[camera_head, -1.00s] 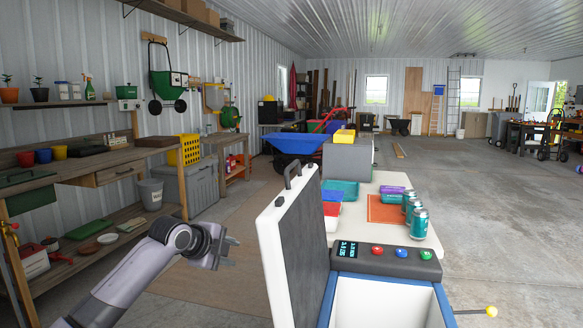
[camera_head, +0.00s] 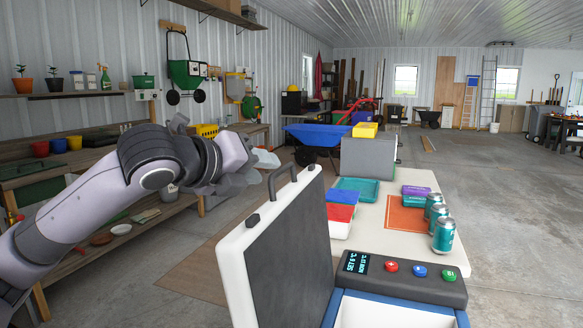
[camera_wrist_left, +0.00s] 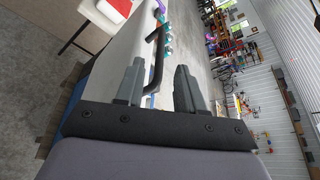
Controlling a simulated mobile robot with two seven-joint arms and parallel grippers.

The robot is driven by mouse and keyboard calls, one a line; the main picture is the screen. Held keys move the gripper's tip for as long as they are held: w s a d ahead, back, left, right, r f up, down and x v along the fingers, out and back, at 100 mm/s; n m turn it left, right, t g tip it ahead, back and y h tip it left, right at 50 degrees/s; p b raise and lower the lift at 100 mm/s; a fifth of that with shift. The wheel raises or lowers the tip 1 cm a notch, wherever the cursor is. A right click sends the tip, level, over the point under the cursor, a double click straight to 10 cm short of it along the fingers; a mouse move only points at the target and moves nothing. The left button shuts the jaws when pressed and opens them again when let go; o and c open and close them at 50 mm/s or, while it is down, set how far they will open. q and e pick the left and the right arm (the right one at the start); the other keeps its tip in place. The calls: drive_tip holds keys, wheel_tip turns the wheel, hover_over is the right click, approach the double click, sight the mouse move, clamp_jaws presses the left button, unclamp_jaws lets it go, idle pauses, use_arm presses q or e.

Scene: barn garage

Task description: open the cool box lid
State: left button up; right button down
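The cool box (camera_head: 400,295) stands at the bottom right in the head view, blue-edged with a white inside. Its lid (camera_head: 285,258), white outside with a dark inner panel, stands open and leans to the left, so part of the inside shows. A dark handle (camera_head: 283,178) is on the lid's upper edge; a dark handle (camera_wrist_left: 157,60) also shows beyond the fingers in the left wrist view. My left gripper (camera_head: 245,178) is left of the handle, on the lid's outer side. Its fingers (camera_wrist_left: 161,78) are apart with nothing gripped. Contact with the lid cannot be told. My right gripper is out of view.
A control panel (camera_head: 402,278) with coloured buttons lies along the box's rim. Behind it a pale table (camera_head: 385,248) bears trays, an orange mat (camera_head: 405,215) and several cans (camera_head: 443,235). A workbench (camera_head: 60,205) runs along the left wall. Open floor lies to the right.

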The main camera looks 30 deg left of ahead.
sight(281, 170)
use_arm(q)
drive_tip(key=shift+x, duration=3.35)
drive_tip(key=shift+r, duration=0.1)
clamp_jaws()
